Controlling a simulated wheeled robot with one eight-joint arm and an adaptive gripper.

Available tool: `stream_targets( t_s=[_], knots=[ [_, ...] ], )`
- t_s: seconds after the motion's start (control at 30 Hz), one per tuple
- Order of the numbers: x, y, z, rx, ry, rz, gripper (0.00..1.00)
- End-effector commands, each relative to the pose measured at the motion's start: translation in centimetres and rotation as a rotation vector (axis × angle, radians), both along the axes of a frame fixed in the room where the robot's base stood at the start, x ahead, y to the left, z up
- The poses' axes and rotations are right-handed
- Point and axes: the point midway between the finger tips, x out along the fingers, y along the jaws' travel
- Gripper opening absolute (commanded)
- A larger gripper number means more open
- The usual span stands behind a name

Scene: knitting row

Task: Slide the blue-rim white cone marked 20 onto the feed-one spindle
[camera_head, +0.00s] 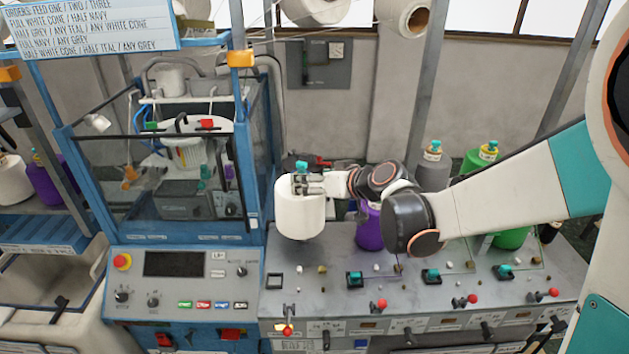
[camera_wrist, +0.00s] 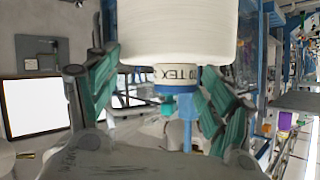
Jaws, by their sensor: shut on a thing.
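The white cone (camera_head: 300,212) is in my gripper (camera_head: 313,183), held at its narrow top above the left part of the grey console. In the wrist view the cone (camera_wrist: 180,32) shows a printed band reading "TEX" and a blue rim (camera_wrist: 178,88); the number is not fully readable. The green fingers of my gripper (camera_wrist: 163,100) are on either side of this neck. A teal tip (camera_head: 301,167) shows at the cone's top. A dark patch lies under the cone, and I cannot tell whether it touches the console. I cannot make out the feed-one spindle.
The grey console (camera_head: 340,303) carries several teal knobs and red-tipped levers. A purple cone (camera_head: 368,230) stands just right of the held cone. A grey cone (camera_head: 433,172) and a green cone (camera_head: 512,238) are farther right. A blue-framed machine (camera_head: 255,170) rises at left.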

Motion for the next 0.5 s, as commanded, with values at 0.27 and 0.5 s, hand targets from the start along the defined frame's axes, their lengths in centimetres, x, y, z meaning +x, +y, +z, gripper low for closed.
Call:
stream_targets(
  t_s=[0.27,0.5],
  knots=[
    [0.0,0.0,-1.8,0.001,0.0,-0.001,0.08],
    [0.0,0.0,-3.2,0.001,0.0,-0.001,0.08]
  ],
)
